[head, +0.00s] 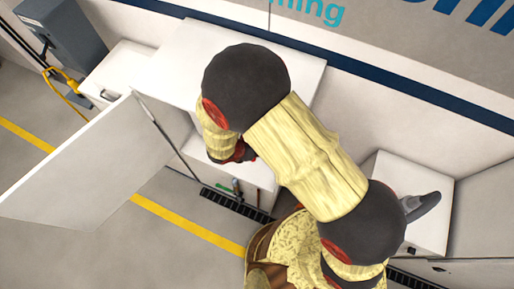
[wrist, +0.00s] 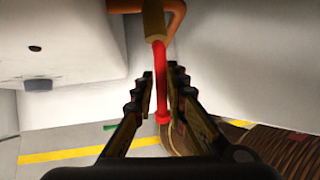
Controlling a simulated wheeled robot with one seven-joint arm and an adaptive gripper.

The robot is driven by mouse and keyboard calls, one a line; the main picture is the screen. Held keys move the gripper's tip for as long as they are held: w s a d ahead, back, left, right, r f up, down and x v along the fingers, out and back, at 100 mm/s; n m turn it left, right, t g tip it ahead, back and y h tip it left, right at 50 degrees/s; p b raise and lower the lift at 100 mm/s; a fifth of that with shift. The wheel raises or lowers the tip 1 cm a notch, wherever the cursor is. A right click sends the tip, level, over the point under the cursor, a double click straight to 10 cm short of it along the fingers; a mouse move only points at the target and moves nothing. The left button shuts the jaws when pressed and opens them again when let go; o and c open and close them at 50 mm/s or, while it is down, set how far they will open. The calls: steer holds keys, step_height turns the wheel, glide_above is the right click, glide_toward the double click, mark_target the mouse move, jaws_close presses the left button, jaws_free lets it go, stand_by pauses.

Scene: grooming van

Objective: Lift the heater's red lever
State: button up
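The red lever (wrist: 160,85) shows in the wrist view, hanging down from a brass-coloured valve piece (wrist: 154,24) under an orange-brown pipe (wrist: 177,12). The two dark fingers of my gripper (wrist: 161,80) stand on either side of it, drawn in close around its middle. Its lower end shows between the fingers. Any thin gap between the pads and the lever is hard to make out. In the head view my arm hides the gripper and the lever. The heater as a whole is not clearly seen there.
In the wrist view a white casing (wrist: 65,35) lies at upper left. In the head view an open white door (head: 95,165) stands left of my arm, below a white cabinet top (head: 190,60). A white box (head: 425,185) stands at right. Grey floor (head: 165,250) is clear at lower left.

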steer(key=shift+o, duration=1.2)
steer(key=shift+r, duration=0.1)
steer(key=shift+s+a+r, duration=0.15)
steer(key=shift+r, duration=0.1)
steer(key=s+a+r, duration=0.3)
steer(key=s+a, duration=0.6)
steer(key=s, duration=0.2)
steer(key=shift+r, duration=0.2)
steer(key=shift+o, duration=0.4)
steer(key=shift+a, duration=0.1)
